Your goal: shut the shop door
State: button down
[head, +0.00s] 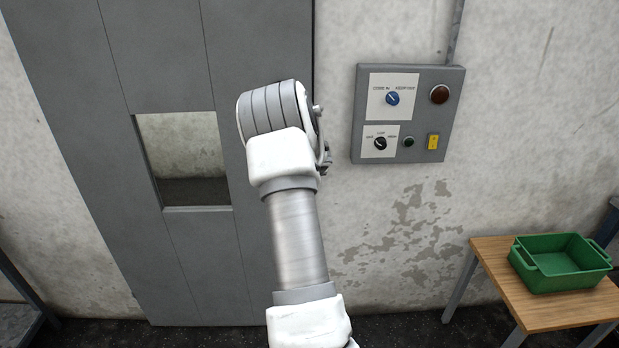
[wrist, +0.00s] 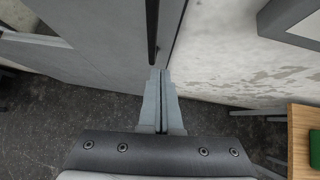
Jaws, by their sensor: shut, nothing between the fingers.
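The grey shop door (head: 160,60) fills the left of the head view, with a small window (head: 185,160) in it. Its right edge runs along the pale wall behind my arm. In the wrist view the door (wrist: 95,45) is on the left, with a dark upright bar handle (wrist: 152,30) near its edge. I cannot tell whether the door is fully shut. My gripper (wrist: 161,72) is shut and empty, its fingertips pointing at the foot of the handle. Whether they touch it is unclear. In the head view my arm hides the gripper and handle.
A grey control panel (head: 436,88) with knobs and buttons is on the wall right of the door. A wooden table (head: 495,252) with a green crate (head: 565,282) stands at the right. Dark floor (wrist: 60,110) below the door is clear.

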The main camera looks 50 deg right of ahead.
jog(key=v, duration=0.8)
jog(key=shift+s+r, duration=0.15)
jog(key=shift+s, duration=0.15)
